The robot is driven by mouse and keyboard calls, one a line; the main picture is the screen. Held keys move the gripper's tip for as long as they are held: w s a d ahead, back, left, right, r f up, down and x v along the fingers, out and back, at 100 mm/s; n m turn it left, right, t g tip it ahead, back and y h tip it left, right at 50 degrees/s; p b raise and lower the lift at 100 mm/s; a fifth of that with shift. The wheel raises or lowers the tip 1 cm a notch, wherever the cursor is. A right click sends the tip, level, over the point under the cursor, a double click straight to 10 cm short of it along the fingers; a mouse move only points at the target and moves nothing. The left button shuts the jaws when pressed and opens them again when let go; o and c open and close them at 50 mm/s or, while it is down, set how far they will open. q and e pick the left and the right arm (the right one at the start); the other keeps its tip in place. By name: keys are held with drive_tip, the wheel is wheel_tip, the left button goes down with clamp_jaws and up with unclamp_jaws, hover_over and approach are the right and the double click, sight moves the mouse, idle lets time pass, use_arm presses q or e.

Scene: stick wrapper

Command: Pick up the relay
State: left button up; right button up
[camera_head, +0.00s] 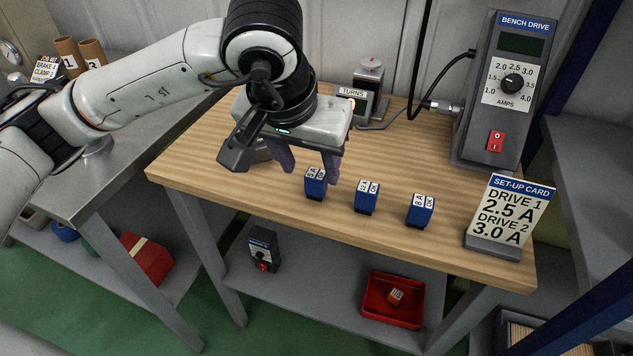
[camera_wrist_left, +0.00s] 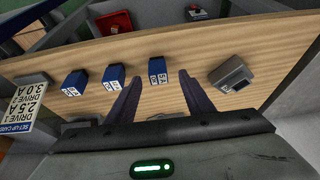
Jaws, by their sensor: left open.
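Three blue relays with white labelled tops stand in a row near the table's front edge: the left relay (camera_head: 315,187), the middle relay (camera_head: 367,200) and the right relay (camera_head: 421,213). The left one appears to read 5 A; the other labels are too small to read surely. My left gripper (camera_head: 308,170) is open and empty above the table, its fingertips around the left relay's place. In the left wrist view that relay (camera_wrist_left: 157,71) shows between and just beyond the open fingertips (camera_wrist_left: 160,76). I cannot tell whether they touch it. My right gripper is not in view.
A set-up card (camera_head: 510,210) reads Drive 1 2.5 A, Drive 2 3.0 A. A bench drive (camera_head: 505,95) and a turns device (camera_head: 366,95) stand behind. A grey block (camera_wrist_left: 230,75) lies beside the fingers. A red bin (camera_head: 375,308) is on the lower shelf.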

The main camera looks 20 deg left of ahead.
sight(315, 176)
use_arm(q)
drive_tip(key=x, duration=0.5)
drive_tip(key=shift+w+d+f, duration=0.15)
drive_tip(key=shift+d+f, duration=0.05)
drive_tip(key=shift+f, duration=0.1)
drive_tip(key=c, duration=1.1)
